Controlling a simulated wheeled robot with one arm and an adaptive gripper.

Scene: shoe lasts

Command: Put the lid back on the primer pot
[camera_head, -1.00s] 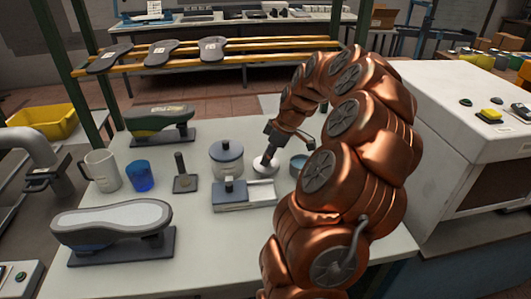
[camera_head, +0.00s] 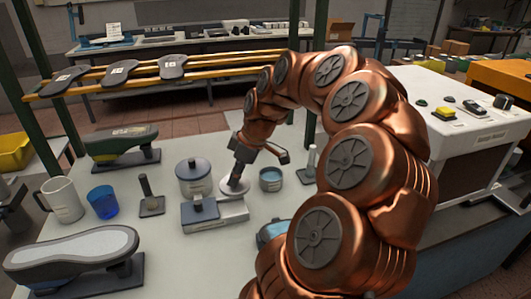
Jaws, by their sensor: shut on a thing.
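My gripper (camera_head: 237,178) points down and is shut on a pale round lid (camera_head: 232,188), seen at the middle of the table. I cannot tell whether the lid touches the table or hangs just above it. A small open blue-grey pot (camera_head: 271,183), apparently the primer pot, stands just right of the lid, apart from it. Its pale blue inside shows. A larger pale jar (camera_head: 195,182) with a dark lid in place stands left of my gripper.
A grey block with a pale plate (camera_head: 221,215) lies just in front of the lid. A post on a base (camera_head: 309,168) stands right of the pot. A blue thing (camera_head: 271,232) is partly hidden by my arm. Mug (camera_head: 64,201), blue cup (camera_head: 103,202) and shoe forms are left.

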